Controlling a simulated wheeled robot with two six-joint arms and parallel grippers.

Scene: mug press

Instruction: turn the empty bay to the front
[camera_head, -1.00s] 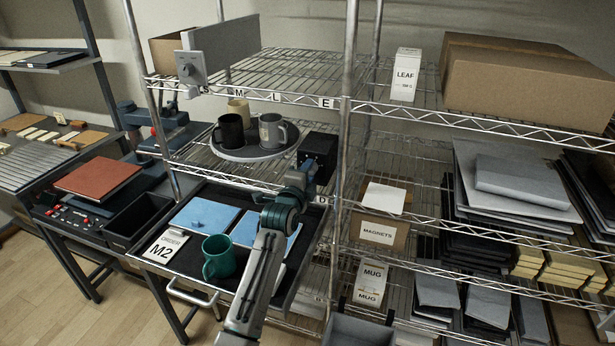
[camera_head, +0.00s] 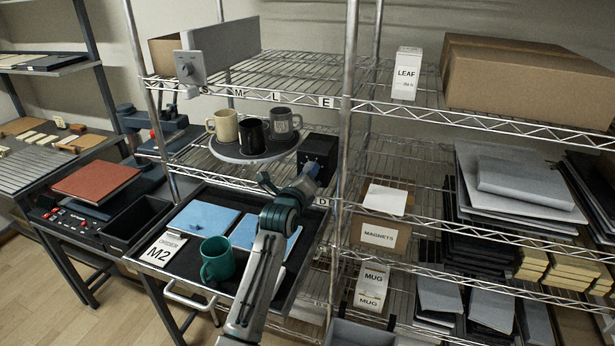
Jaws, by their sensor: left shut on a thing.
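A round grey turntable (camera_head: 256,159) on the middle shelf carries three mugs. The cream mug (camera_head: 222,126) is at the left, the black mug (camera_head: 252,136) at the front and the grey mug (camera_head: 285,122) at the right back. The bare part of the turntable seems to lie at the back, partly hidden by the mugs. A black box (camera_head: 319,152) stands right of the turntable. My left gripper (camera_head: 309,173) is at the lower front of this box, shut on what seems to be its knob, which the gripper hides. My right gripper is not in view.
Below, a pulled-out tray (camera_head: 190,256) holds a teal mug (camera_head: 217,259), blue pads (camera_head: 207,219) and an M2 order card (camera_head: 162,249). A shelf post (camera_head: 345,150) stands close right of the box. A grey panel with a dial (camera_head: 190,69) sits above.

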